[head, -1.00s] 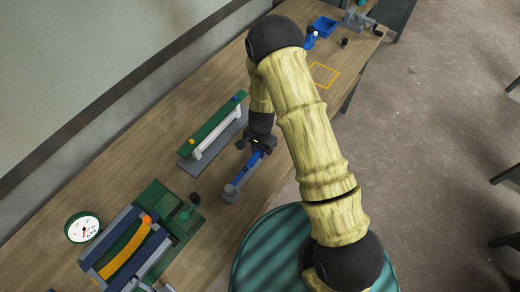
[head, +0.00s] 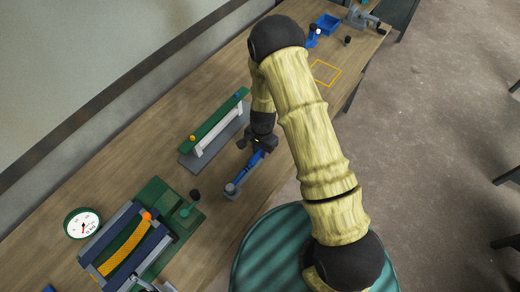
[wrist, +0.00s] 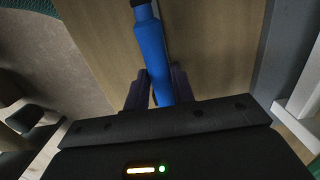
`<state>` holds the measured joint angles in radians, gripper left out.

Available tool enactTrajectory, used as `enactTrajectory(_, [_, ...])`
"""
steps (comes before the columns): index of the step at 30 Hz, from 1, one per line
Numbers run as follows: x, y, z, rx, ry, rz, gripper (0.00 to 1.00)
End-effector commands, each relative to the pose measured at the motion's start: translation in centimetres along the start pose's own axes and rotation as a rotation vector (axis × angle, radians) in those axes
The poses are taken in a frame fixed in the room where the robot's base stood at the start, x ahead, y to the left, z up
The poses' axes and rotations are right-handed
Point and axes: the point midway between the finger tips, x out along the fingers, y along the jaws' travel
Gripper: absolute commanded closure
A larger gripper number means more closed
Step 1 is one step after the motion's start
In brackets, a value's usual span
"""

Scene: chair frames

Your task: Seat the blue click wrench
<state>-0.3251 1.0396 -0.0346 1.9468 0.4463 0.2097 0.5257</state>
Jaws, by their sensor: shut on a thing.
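The blue click wrench (head: 248,169) is held in my gripper (head: 260,148) above the front part of the bench. It slants down and left in the head view, its far end meeting a small grey block (head: 232,192). I cannot tell whether that end sits in, touches or is just above the block. In the wrist view the blue wrench (wrist: 152,52) runs up the picture from between the fingers of my gripper (wrist: 160,88), which are shut on it. Its far end is cut off at the top edge.
A green and grey rack (head: 214,128) stands just behind my gripper. A green-based device with an orange scale (head: 128,246) and a round dial (head: 83,224) are at the lower left. A blue tray (head: 326,25) and an orange outlined square (head: 325,72) lie farther along the bench.

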Motion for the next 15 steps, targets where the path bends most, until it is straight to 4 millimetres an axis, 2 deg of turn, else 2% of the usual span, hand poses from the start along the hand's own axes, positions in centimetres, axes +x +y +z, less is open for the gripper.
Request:
enactTrajectory(14, [0.41,-0.02,-0.04,0.000,0.001,-0.001,1.00])
enactTrajectory(15, [0.41,-0.02,-0.04,0.000,0.001,-0.001,0.71])
